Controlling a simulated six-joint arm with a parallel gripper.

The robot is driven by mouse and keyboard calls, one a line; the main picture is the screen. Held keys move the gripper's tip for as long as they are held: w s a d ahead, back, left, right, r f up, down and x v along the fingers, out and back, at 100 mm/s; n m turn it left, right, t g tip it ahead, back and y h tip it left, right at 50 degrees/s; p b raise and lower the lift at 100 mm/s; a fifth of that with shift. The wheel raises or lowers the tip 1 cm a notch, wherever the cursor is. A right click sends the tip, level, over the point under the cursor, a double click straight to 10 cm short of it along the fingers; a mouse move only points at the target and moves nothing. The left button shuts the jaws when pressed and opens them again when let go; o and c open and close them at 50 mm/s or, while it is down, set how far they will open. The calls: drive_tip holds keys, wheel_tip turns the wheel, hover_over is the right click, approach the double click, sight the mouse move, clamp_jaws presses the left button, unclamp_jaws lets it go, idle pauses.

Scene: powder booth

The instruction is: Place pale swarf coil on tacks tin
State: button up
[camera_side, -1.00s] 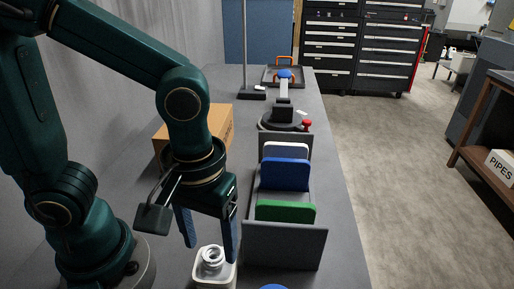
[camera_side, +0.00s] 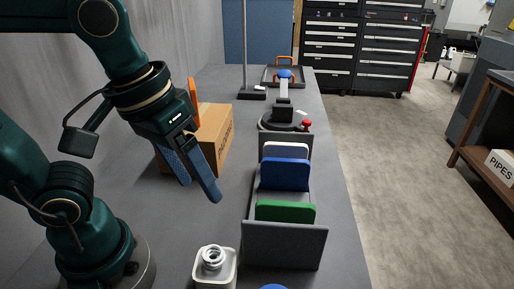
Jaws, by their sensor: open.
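The pale swarf coil (camera_side: 212,257), a silvery ring-like spiral, rests on top of a small whitish square tin (camera_side: 228,277) at the bottom of the view. The tin looks like the tacks tin, but no label on it can be read. My gripper (camera_side: 200,191) is open and empty. Its blue fingers hang in the air above and to the left of the coil, well apart from it, tilted down to the right, in front of the cardboard box.
A cardboard box (camera_side: 216,135) stands behind my gripper. To the right, a grey rack (camera_side: 284,246) holds green, blue and white plates. Behind it are a dark device with a red knob (camera_side: 307,124) and a tray (camera_side: 267,80). A blue round thing is cut off at the bottom edge.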

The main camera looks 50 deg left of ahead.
drive_tip(key=a+m, duration=0.1)
drive_tip(key=a+f+m+t, duration=0.1)
drive_tip(key=a+t, duration=0.1)
drive_tip(key=shift+w+a+f+m+y, duration=0.2)
drive_tip(key=shift+f+m+y, duration=0.1)
drive_tip(key=shift+m, duration=0.1)
idle(0.9)
